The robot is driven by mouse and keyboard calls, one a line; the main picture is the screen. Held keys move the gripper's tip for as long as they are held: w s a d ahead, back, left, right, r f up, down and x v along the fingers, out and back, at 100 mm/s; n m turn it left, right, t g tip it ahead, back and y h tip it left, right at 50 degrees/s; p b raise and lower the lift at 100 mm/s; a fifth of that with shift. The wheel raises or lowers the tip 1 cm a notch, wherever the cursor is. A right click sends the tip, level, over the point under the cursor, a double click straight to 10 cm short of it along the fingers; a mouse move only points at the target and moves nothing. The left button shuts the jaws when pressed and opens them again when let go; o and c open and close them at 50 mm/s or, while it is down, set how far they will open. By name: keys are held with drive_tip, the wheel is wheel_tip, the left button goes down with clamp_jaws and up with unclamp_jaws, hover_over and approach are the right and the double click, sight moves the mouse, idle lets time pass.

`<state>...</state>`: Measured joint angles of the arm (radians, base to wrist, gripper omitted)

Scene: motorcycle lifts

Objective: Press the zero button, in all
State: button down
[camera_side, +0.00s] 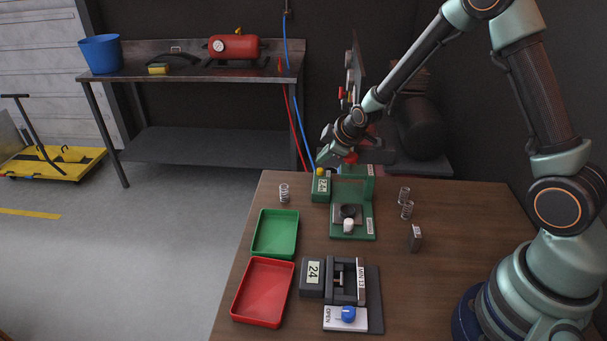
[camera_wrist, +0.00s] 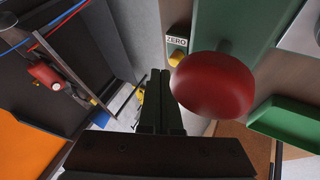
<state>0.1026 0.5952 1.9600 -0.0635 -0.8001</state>
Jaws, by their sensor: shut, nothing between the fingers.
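The green device (camera_side: 355,190) stands at the back of the wooden table, with a small display on its left. Its yellow button (camera_side: 320,171) sits above that display; in the wrist view the yellow button (camera_wrist: 176,58) is just below a label reading ZERO (camera_wrist: 176,41). My gripper (camera_side: 322,164) is shut and empty, close to the yellow button. In the wrist view the dark fingers (camera_wrist: 160,76) end just below and left of the button; I cannot tell whether they touch it. The device's round red knob (camera_wrist: 213,86) is right of my fingers.
A green tray (camera_side: 257,236) and a red tray (camera_side: 240,292) lie at the left. A dark fixture (camera_side: 375,300) with a blue knob (camera_side: 348,314) is in front.

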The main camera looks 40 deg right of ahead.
drive_tip(key=shift+f, duration=0.15)
idle(0.8)
drive_tip(key=shift+f, duration=0.3)
drive_tip(key=shift+f, duration=0.5)
idle(0.8)
drive_tip(key=shift+r, duration=0.95)
drive_tip(key=shift+r, duration=2.5)
